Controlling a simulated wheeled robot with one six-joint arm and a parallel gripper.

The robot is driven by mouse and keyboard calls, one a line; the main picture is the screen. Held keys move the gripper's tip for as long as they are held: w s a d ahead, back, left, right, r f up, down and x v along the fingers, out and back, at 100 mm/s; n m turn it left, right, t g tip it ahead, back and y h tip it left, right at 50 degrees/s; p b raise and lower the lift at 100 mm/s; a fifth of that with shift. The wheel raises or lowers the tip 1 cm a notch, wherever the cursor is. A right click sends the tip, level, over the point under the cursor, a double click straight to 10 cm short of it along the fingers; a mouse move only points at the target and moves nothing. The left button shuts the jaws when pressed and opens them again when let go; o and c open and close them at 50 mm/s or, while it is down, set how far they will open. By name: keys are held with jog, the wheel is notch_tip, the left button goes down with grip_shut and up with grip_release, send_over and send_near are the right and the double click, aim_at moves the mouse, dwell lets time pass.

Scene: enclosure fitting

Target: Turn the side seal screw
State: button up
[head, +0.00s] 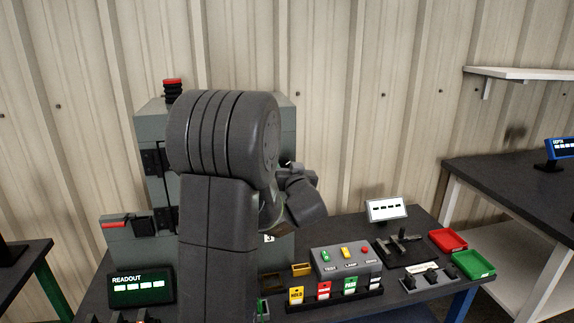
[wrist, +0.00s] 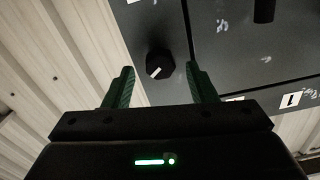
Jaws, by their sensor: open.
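A black knob-like screw (wrist: 158,65) with a white mark stands on a dark grey panel of the enclosure (wrist: 235,50) in the wrist view. I take it for the side seal screw. My gripper (wrist: 159,72) is open, its two green fingers on either side of the screw in the picture. Whether they reach to its depth I cannot tell. Nothing is held.
On the bench are a readout display (head: 141,287), a button box (head: 345,264), several coloured tags, a lever panel (head: 402,247), and red (head: 447,240) and green (head: 473,264) trays. A corrugated wall stands close behind. A second table (head: 510,170) is at the right.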

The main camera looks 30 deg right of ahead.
jog(key=shift+x, duration=0.9)
jog(key=shift+c, duration=0.2)
jog(key=c, duration=0.9)
jog(key=shift+c, duration=0.2)
jog(key=m+p, duration=0.3)
jog(key=m, duration=0.2)
jog(key=shift+r+m, duration=0.1)
jog(key=shift+m, duration=0.3)
jog(key=m+p, duration=0.2)
jog(key=m, duration=0.2)
jog(key=shift+m, duration=0.4)
jog(key=shift+f, duration=0.2)
